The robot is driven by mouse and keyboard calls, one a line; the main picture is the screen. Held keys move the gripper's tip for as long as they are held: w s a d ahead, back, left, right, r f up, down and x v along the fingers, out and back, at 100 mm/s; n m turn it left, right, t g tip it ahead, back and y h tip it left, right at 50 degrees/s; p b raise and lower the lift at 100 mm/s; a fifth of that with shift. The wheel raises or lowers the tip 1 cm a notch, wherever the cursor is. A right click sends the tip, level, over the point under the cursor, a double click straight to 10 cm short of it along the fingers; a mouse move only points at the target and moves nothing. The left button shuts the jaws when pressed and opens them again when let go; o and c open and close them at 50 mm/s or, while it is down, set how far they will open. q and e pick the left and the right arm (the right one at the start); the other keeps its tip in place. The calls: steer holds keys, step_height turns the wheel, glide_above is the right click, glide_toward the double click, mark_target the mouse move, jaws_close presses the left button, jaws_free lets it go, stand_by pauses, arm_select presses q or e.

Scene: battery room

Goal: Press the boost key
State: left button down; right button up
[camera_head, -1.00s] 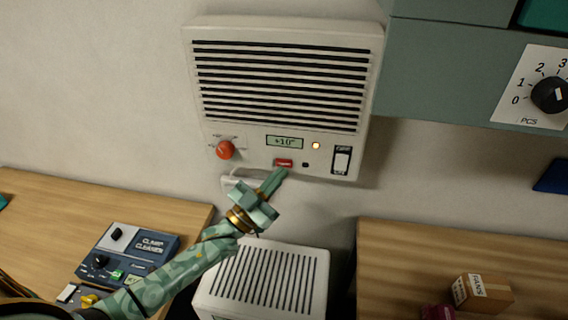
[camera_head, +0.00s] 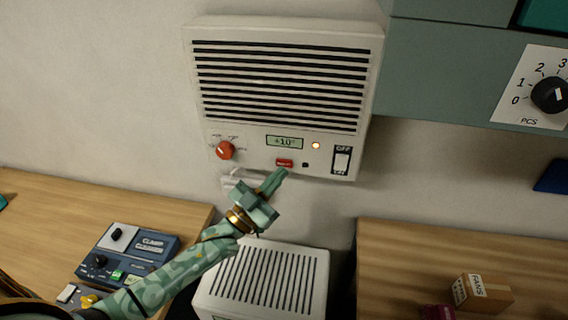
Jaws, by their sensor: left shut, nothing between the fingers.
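A cream wall heater unit (camera_head: 280,85) with dark slats hangs on the wall. Its lower panel has a red key (camera_head: 284,163) with lettering too small to read; it looks like the boost key. My right gripper is not in view.
A slatted white box (camera_head: 265,280) stands below, between two wooden tables. The left table (camera_head: 60,215) holds a blue clamp device (camera_head: 130,252). The right table (camera_head: 420,260) holds a cardboard box (camera_head: 482,293). A green-grey cabinet (camera_head: 450,70) with a black dial hangs at upper right.

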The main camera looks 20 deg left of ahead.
arm_select(q)
steer(key=shift+w, duration=0.15)
stand_by(0.3)
steer(key=shift+w+a, duration=0.1)
steer(key=shift+w, duration=0.2)
steer(key=shift+w+a, duration=0.1)
steer(key=shift+w, duration=0.2)
stand_by(0.5)
steer(key=shift+s, duration=0.15)
steer(key=shift+s+d, duration=0.2)
steer(key=shift+s, duration=0.4)
steer(key=s+p, duration=0.1)
steer(key=s, duration=0.1)
steer(key=s+d+p, duration=0.1)
steer(key=s, duration=0.2)
steer(key=shift+d+p, duration=0.1)
steer(key=shift+p, duration=0.25)
